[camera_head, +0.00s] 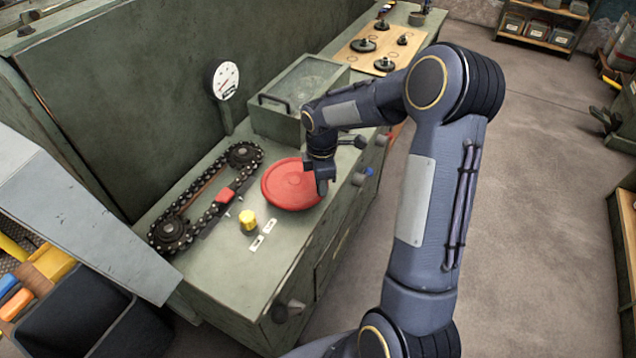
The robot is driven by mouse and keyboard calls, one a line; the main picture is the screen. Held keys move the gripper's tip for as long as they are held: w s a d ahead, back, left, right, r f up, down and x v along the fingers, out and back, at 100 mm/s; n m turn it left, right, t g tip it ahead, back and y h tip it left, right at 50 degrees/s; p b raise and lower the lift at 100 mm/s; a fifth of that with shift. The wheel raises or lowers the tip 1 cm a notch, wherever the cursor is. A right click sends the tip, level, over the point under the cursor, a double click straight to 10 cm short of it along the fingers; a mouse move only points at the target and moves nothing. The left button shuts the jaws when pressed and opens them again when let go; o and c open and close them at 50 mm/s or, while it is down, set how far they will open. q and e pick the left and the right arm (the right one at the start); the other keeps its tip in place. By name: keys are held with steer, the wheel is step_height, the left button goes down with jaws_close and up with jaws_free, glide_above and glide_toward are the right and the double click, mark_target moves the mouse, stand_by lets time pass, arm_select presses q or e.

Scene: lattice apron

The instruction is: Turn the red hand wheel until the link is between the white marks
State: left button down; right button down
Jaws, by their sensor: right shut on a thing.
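The red hand wheel (287,186) lies flat on top of the green bench. My right gripper (322,186) points down at the wheel's right edge and is shut on it; the fingertips are partly hidden, so the exact grip point is unclear. Left of the wheel, a dark chain (190,228) runs around two sprockets. A red link (225,195) sits on the chain's near run. Small pale marks beside that run are too small to judge against the link. My left gripper is not in view.
Floor at right is clear.

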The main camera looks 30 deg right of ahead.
steer(key=shift+w+d+r, duration=0.1)
steer(key=shift+w+d, duration=0.15)
steer(key=shift+d, duration=0.15)
steer(key=c, duration=1.2)
jaws_free()
steer(key=shift+c, duration=0.2)
step_height(320, 180, up, 8)
steer(key=shift+f, duration=0.15)
